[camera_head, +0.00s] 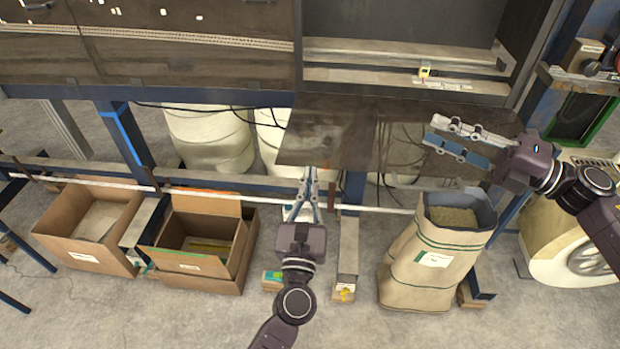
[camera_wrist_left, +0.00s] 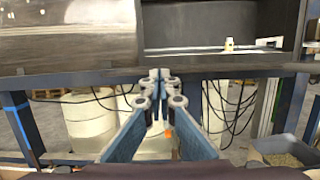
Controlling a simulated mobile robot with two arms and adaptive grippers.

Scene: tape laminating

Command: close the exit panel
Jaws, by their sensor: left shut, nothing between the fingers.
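The exit panel (camera_head: 345,135) is a dark, glossy flap that stands open below the machine's opening (camera_head: 400,30) in the head view. My left gripper (camera_head: 309,172) is shut and empty, with its tips by the panel's lower left edge; I cannot tell whether they touch. Its closed fingers also show in the left wrist view (camera_wrist_left: 158,80), pointing at the machine frame. My right gripper (camera_head: 455,138) is open and empty, with its fingers apart over the panel's right end, which it partly hides. I cannot make out the panel clearly in the left wrist view.
Two cardboard boxes (camera_head: 98,262) (camera_head: 192,284) stand on the floor at left. A paper sack (camera_head: 440,262) stands below the panel at right. A white rail (camera_head: 380,210) runs across the front. White drums (camera_head: 212,140) and hanging cables sit behind.

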